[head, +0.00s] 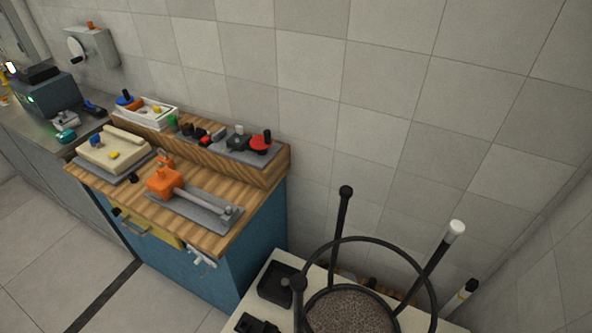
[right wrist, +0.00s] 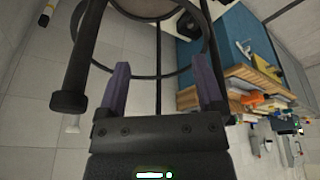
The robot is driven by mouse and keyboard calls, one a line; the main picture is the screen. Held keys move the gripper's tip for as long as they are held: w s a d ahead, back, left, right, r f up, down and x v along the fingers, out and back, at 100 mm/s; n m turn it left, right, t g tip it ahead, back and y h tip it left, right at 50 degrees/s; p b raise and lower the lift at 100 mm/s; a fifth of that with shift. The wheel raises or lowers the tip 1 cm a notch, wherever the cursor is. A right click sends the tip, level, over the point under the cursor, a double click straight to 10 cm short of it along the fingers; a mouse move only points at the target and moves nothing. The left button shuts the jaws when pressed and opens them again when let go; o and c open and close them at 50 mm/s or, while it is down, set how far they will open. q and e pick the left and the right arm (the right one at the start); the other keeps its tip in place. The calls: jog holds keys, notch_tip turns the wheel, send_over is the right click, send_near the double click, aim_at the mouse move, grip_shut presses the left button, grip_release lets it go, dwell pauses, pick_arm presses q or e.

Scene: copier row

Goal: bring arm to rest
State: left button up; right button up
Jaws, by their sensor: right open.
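My right gripper (right wrist: 162,85) shows in the right wrist view with its two purple fingers wide apart. It is open, and nothing is clamped between the fingers. A thin dark rod passes behind the gap, and a black ring (right wrist: 142,73) curves behind the fingers. I cannot tell whether any finger touches them. A thick black capped post (right wrist: 82,50) stands close to the left finger. Neither gripper shows in the head view, and my left gripper is in no view.
In the head view, a pale-topped unit (head: 247,302) at the bottom carries a black ring (head: 433,285), a speckled round pan (head: 350,312) and upright levers, one white-tipped (head: 455,229). A wooden-topped blue cabinet (head: 262,222) with tools stands left. A tiled wall (head: 400,130) closes the back.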

jog(key=s+f+g+b, duration=0.1)
jog(key=s+f+b, duration=0.15)
jog(key=f, duration=0.95)
jog(key=s+f+b, duration=0.1)
jog(key=f+b, duration=0.3)
jog(key=f, duration=0.9)
jog(key=s+d+f+g+b, duration=0.1)
jog(key=s+d+f+b, duration=0.2)
jog(key=s+f, duration=1)
jog(key=f+b, duration=0.1)
jog(key=b, duration=0.2)
jog(key=shift+d+f+n+g, duration=0.15)
jog(key=shift+f+n+g, duration=0.15)
jog(key=shift+f, duration=0.1)
